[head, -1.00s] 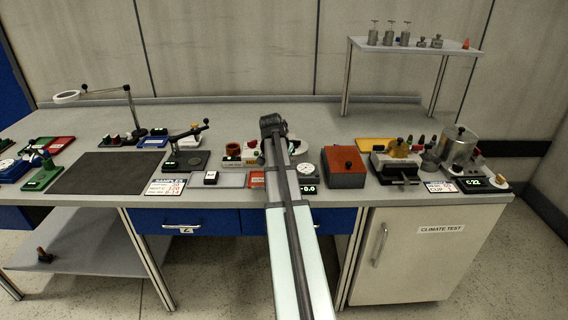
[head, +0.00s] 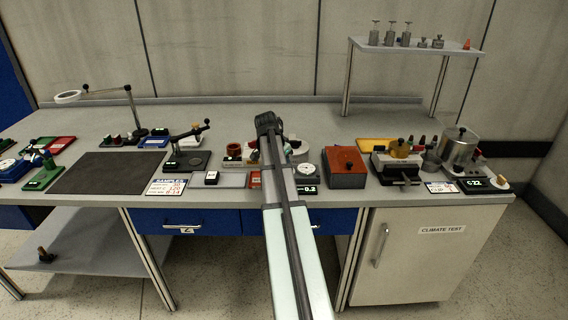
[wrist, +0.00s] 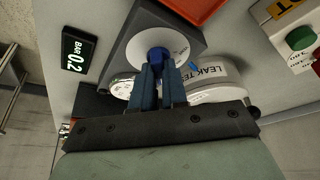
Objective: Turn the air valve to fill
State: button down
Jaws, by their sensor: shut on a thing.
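In the wrist view my gripper (wrist: 160,76) is shut on a small blue part (wrist: 157,55), which looks like the knob of the air valve. The fingers hide most of it, so I cannot read its position. The gauge (head: 307,169) shows in the head view just right of my arm. A black readout (wrist: 76,52) shows BAR 0.2; it also shows in the head view (head: 307,190). In the head view my arm hides the gripper and the valve.
A white part labelled LEAK TEST (wrist: 212,70) is close beside the fingers. A red-topped box (head: 345,166) stands right of the gauge. A green button (wrist: 300,38) is at the upper right of the wrist view. The bench behind is mostly clear.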

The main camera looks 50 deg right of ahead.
jog(key=c, duration=1.2)
grip_release()
jog(key=shift+o, duration=0.2)
jog(key=v, duration=1.4)
jog(key=shift+w+f, duration=0.1)
jog(key=shift+f, duration=0.05)
